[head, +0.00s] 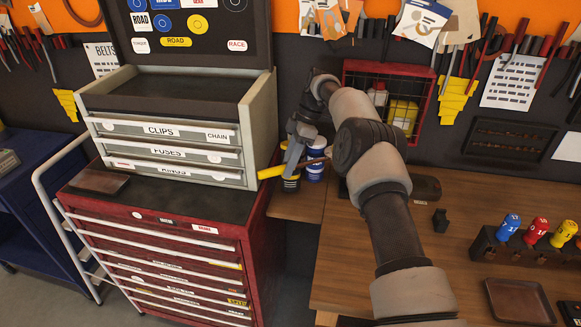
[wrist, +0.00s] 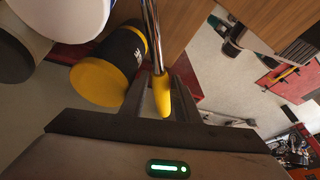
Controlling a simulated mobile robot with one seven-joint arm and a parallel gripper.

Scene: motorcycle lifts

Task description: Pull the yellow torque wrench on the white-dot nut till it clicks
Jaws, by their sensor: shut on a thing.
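The yellow torque wrench shows as a yellow handle (wrist: 163,98) with a chrome shaft running up out of the wrist view. My gripper (wrist: 166,82) is shut on the yellow handle. In the head view, my gripper (head: 296,156) is by the bench's left end, beside the grey drawer unit, and the yellow handle (head: 271,172) sticks out to its left. The wrench is off the bench top as far as I can tell. I cannot make out its head end. The white-dot nut does not show in either view.
The red tool chest (head: 165,240) is at left. Blue, red and yellow sockets (head: 536,231) and a brown tray (head: 519,301) are at right. The middle bench is mostly clear.

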